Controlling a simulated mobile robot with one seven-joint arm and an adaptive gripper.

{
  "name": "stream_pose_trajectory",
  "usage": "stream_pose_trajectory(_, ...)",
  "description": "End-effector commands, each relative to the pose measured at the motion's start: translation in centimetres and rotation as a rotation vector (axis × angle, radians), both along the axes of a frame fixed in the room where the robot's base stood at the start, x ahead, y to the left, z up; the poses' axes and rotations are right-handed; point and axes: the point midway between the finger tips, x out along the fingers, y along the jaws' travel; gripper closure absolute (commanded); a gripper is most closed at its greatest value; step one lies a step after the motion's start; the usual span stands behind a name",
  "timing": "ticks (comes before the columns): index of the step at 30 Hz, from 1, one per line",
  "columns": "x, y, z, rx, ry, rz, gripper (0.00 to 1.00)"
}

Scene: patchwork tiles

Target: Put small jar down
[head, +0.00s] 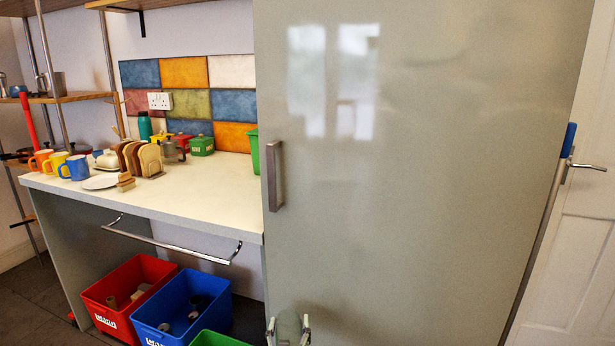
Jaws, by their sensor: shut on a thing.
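My gripper (288,332) shows at the bottom edge of the head view, in front of the tall grey-green cabinet door. Its two fingers stand on either side of a small pale, see-through jar (289,326), and it is shut on this jar. The jar looks upright, but its lower part is cut off by the picture edge. What lies under it cannot be seen. My gripper is low, to the right of the bins and below the level of the worktop.
A white worktop (205,192) carries mugs, a plate, a toast rack and several small pots. A chrome rail (172,243) runs below its front edge. Red (117,288), blue (183,308) and green (215,339) bins stand below. The cabinet door (410,190) has a vertical handle.

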Motion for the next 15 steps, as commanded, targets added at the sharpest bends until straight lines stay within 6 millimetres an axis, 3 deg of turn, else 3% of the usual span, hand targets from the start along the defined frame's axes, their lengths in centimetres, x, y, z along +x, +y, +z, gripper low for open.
stream_pose_trajectory(3,0.2,-1.7,-3.4,-0.003,0.003,0.005,0.75)
stream_pose_trajectory(12,0.5,-4.9,-10.0,-0.002,0.002,0.021,0.75)
stream_pose_trajectory(15,0.4,-4.4,-9.9,-0.002,0.0,0.03,0.75)
